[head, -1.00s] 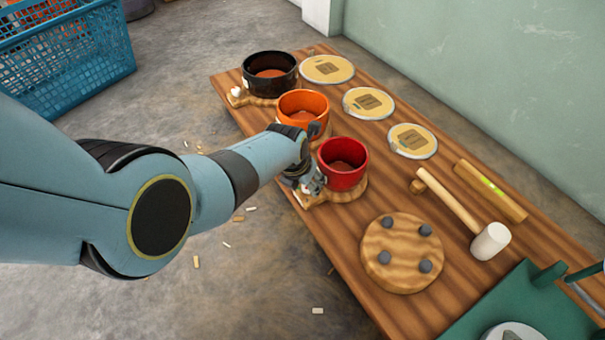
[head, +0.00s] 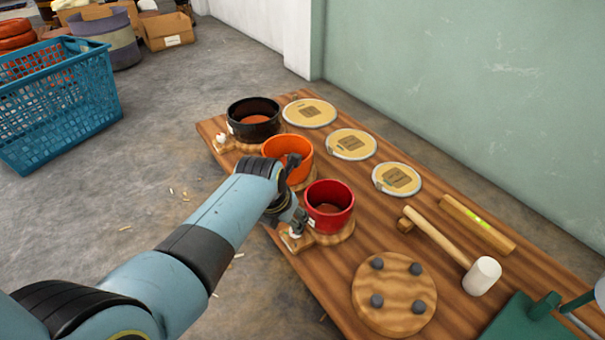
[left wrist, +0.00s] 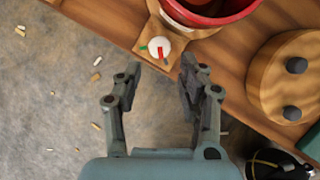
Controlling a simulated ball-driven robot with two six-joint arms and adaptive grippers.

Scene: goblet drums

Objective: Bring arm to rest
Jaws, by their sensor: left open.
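My left gripper (head: 294,218) is at the near-left edge of the wooden bench, beside the red drum shell (head: 329,206). In the left wrist view my left gripper (left wrist: 162,84) is open, with nothing between its fingers. Ahead of its fingertips is a white knob (left wrist: 158,48) on the wooden base under the red shell (left wrist: 215,12). My left arm reaches in from the lower left and covers part of the orange shell's base. My right gripper is not in view.
The bench (head: 330,285) also holds an orange shell (head: 288,150), a black shell (head: 254,120), several round drumheads (head: 397,179), a mallet (head: 482,276), a level (head: 478,222) and a round block with dark feet (head: 394,295). A blue basket (head: 60,105) stands on the floor.

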